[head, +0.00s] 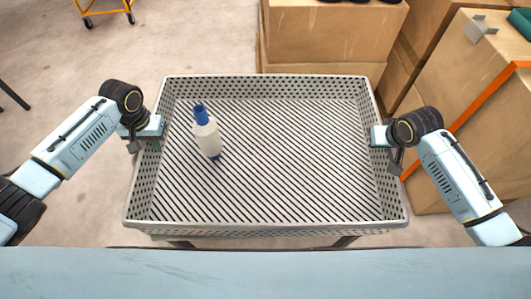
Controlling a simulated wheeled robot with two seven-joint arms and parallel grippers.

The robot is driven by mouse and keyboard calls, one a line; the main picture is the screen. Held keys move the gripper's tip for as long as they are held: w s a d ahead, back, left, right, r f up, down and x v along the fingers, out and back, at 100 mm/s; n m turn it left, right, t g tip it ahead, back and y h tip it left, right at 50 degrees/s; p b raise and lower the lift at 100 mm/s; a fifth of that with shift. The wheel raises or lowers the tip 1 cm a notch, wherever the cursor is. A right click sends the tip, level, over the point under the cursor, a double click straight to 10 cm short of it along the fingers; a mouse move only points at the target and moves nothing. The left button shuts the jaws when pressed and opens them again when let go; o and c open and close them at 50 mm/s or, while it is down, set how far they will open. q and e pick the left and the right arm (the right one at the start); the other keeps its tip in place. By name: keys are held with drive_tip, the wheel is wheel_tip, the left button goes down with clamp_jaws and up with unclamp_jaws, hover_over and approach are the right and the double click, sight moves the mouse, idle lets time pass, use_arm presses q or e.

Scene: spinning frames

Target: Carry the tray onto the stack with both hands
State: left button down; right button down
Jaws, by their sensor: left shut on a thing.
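The tray (280,200) is a large grey perforated basket with a slatted floor, in the middle of the head view. A white bottle with a blue cap (207,137) is inside it, left of centre, leaning slightly. My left gripper (152,132) is shut on the tray's left rim. My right gripper (384,142) is at the tray's right rim, with a finger over the inner side; whether its jaws are closed I cannot tell. Dark leg-like parts show below the tray's near edge; what is under the tray is mostly hidden. I cannot identify the stack for certain.
Cardboard boxes (330,35) stand just behind the tray. More large boxes (475,110) stand close on the right, with an orange strip across one. An orange-framed cart (103,10) is at the far left. The concrete floor at left is mostly clear.

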idle(0.5)
